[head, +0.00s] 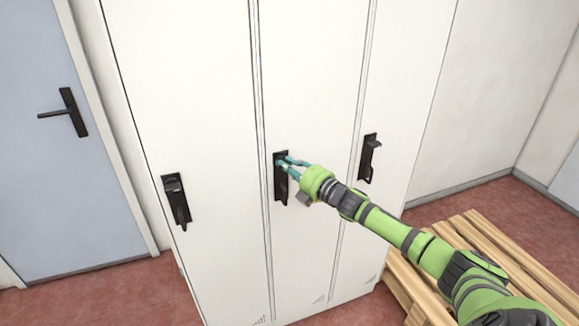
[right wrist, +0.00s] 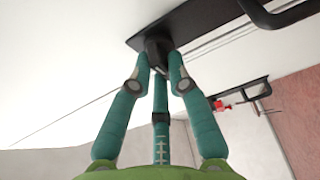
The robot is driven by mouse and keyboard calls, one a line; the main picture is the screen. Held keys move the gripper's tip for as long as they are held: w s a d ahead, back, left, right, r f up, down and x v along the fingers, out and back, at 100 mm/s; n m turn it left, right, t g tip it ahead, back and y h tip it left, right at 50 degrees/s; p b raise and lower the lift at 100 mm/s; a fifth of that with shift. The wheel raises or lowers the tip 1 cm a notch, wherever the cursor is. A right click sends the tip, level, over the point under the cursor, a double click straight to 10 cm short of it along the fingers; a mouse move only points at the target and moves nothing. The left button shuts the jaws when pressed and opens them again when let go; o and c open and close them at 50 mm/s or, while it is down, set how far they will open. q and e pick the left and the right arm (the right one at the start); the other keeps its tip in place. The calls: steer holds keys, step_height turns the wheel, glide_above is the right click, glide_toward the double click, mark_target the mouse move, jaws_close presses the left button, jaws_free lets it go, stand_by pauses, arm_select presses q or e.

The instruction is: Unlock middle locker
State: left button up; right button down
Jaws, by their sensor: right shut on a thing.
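The middle locker (head: 305,80) is a tall white door, closed, between two similar doors. Its black lock plate (head: 281,189) is mounted upright on the door. My right gripper (head: 284,163) reaches in from the right, with its teal fingers at the upper part of this plate. In the right wrist view the fingers (right wrist: 159,68) close around a dark knob (right wrist: 157,46) on the black plate (right wrist: 190,22). The fingertips partly cover the knob, so its turn angle is hard to tell. A black handle (right wrist: 290,14) projects from the same plate. My left gripper is not in view.
The left locker has a black latch (head: 176,200) and the right locker has another (head: 369,158). A wooden pallet (head: 500,255) lies on the red floor under my right arm. A blue door (head: 55,150) with a black handle (head: 66,112) is at the left.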

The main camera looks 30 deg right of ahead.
steer(key=shift+a+f+m+t+h+b, duration=0.15)
steer(key=shift+m+t+h+b, duration=0.8)
steer(key=shift+m, duration=2.75)
steer(key=shift+d+f+m+t+h+b, duration=0.1)
steer(key=shift+f+m+t+h+b, duration=0.25)
steer(key=shift+m+h+b, duration=2.3)
steer(key=shift+a+f+m+t+h+b, duration=0.1)
steer(key=shift+m+t+h, duration=0.4)
steer(key=shift+m, duration=4.25)
steer(key=shift+m+t, duration=0.3)
steer(key=c, duration=1.2)
jaws_free()
